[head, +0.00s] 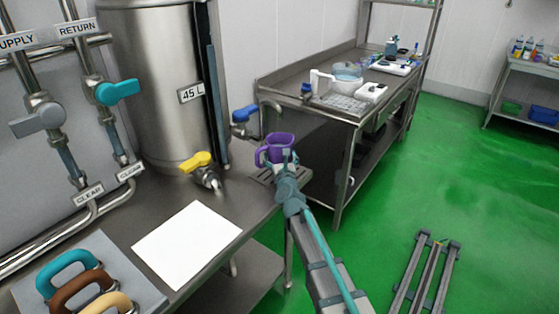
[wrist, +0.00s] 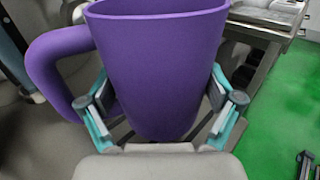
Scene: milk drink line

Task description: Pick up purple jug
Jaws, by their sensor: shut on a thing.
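The purple jug (head: 280,148) is at the far right end of the steel counter, beside the tank, in the head view. Its handle points left. My gripper (head: 287,166) reaches it from the front. In the wrist view the purple jug (wrist: 160,70) fills the middle, upright, with its handle on the left. My gripper (wrist: 163,105) is shut on the jug's body, one finger on each side. The jug's base is partly hidden, and I cannot tell whether it touches the grate below.
A white sheet (head: 187,244) lies on the counter. Coloured handles (head: 68,262) stand front left. A second steel table (head: 340,110) is behind right.

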